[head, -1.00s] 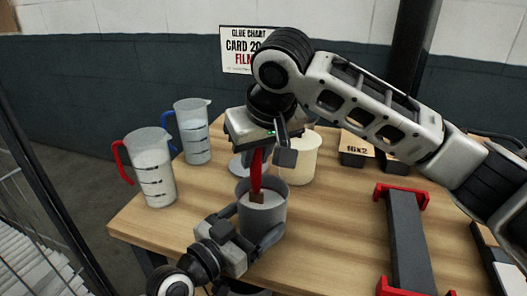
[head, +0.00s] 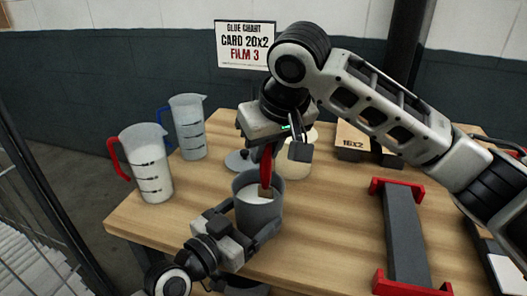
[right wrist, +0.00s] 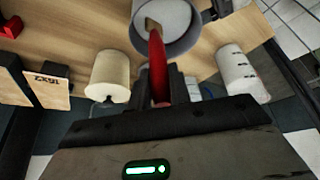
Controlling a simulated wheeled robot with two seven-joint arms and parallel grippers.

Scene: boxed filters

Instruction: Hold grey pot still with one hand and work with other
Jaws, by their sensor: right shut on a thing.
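The grey pot (head: 258,217) stands near the table's front edge with white contents in it. My left gripper (head: 247,230) has its fingers around the pot's sides, low and to the front, and appears shut on it. My right gripper (head: 284,148) is above the pot, shut on a red-handled tool (head: 266,165) with a brown tip. The tool points down into the pot, its tip at the white contents; I cannot tell how deep. In the right wrist view, the red handle (right wrist: 157,62) runs from the fingers to the pot (right wrist: 190,42).
Two measuring jugs, one red-handled (head: 150,172) and one blue-handled (head: 188,130), stand at the left. A cream canister (head: 296,165) is behind the pot, with a grey disc (head: 238,163) beside it. A grey bar with red ends (head: 405,235) and a 16x2 box (head: 352,140) are right.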

